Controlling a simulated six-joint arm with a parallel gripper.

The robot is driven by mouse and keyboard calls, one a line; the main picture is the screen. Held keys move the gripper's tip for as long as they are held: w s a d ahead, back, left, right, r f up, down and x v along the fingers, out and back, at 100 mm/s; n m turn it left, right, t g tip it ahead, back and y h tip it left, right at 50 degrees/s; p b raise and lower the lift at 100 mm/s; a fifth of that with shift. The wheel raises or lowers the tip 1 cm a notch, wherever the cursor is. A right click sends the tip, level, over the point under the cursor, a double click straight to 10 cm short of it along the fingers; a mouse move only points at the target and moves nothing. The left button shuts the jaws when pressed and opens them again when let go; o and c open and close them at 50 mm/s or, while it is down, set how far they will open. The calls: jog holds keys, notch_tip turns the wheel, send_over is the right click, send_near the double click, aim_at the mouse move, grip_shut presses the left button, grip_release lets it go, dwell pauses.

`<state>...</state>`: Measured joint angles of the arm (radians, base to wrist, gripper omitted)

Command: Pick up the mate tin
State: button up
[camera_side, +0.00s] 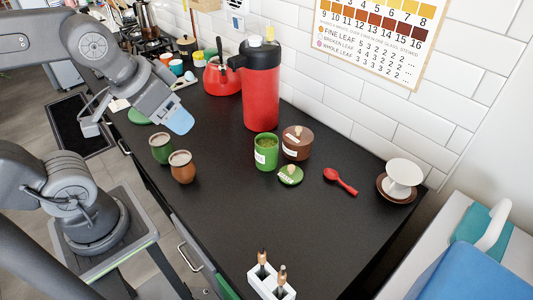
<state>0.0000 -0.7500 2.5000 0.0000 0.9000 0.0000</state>
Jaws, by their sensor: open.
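The mate tin, which I take to be the green tin (265,155) with a white label, stands upright and open on the dark counter, in front of the red flask. Green contents show at its top. A small green lid (290,175) with a pale knob lies just to its right and front. My gripper (176,118), with a light blue fingertip, is open above the counter's left part. It is left of the tin, higher, and well apart from it. Its other finger is not clearly seen, and nothing shows held in it.
A brown lidded pot (297,146) stands close behind the tin, right of the red flask (262,92). Two cups, green (161,149) and brown (182,168), stand left. A red spoon (341,181) and white dripper (402,177) are right. The front counter is mostly clear.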

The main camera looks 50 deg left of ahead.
jog(key=o, duration=0.4)
jog(key=shift+c, duration=0.2)
